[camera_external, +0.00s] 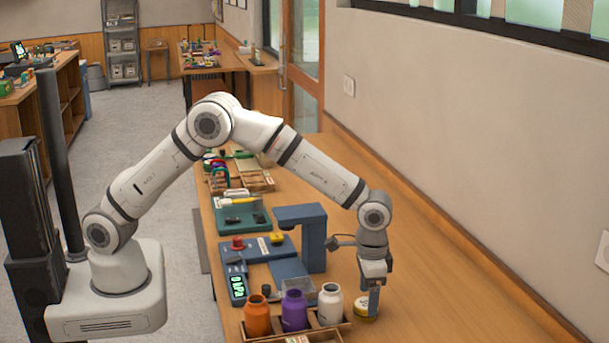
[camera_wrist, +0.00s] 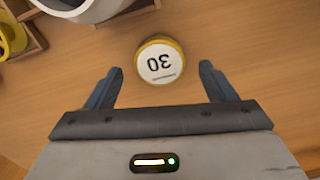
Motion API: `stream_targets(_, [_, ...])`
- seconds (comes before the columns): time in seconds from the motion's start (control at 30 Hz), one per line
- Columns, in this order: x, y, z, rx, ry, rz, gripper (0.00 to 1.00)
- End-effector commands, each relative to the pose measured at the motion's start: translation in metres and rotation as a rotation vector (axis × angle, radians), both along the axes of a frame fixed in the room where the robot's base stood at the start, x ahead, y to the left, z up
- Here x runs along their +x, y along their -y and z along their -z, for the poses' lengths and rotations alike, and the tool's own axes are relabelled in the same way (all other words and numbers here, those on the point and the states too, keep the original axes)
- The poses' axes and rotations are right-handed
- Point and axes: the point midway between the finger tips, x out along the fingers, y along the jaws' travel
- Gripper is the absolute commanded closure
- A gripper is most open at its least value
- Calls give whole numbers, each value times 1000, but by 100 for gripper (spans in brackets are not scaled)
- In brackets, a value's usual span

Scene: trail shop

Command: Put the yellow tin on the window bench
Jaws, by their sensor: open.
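The yellow tin (camera_external: 366,307) is a short round tin with a white lid, standing on the long wooden counter (camera_external: 440,270) at the right of the bottle rack. In the wrist view the tin (camera_wrist: 160,62) shows its lid with "30" upside down. My gripper (camera_external: 374,298) is open and points down at the tin. In the wrist view its fingertips (camera_wrist: 159,72) are apart, one on each side of the tin, with clear gaps. Farther benches (camera_external: 255,62) stand at the back by a glazed door; I cannot tell which surface is the window bench.
A wooden rack (camera_external: 335,333) with orange (camera_external: 257,313), purple (camera_external: 294,310) and white (camera_external: 330,304) bottles stands close at the left of the tin. A blue press-like stand (camera_external: 313,240), a gauge (camera_external: 237,286) and trays lie behind it. The counter's right side is clear up to the wall.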

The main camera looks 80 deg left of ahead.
Motion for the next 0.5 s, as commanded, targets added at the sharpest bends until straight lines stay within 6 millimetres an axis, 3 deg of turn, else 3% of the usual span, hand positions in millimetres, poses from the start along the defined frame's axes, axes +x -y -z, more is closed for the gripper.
stream_targets(0.2, [1, 0, -50, -2, 5, 0, 23])
stream_targets(0.5, [0, 0, -89, 0, 2, 0, 23])
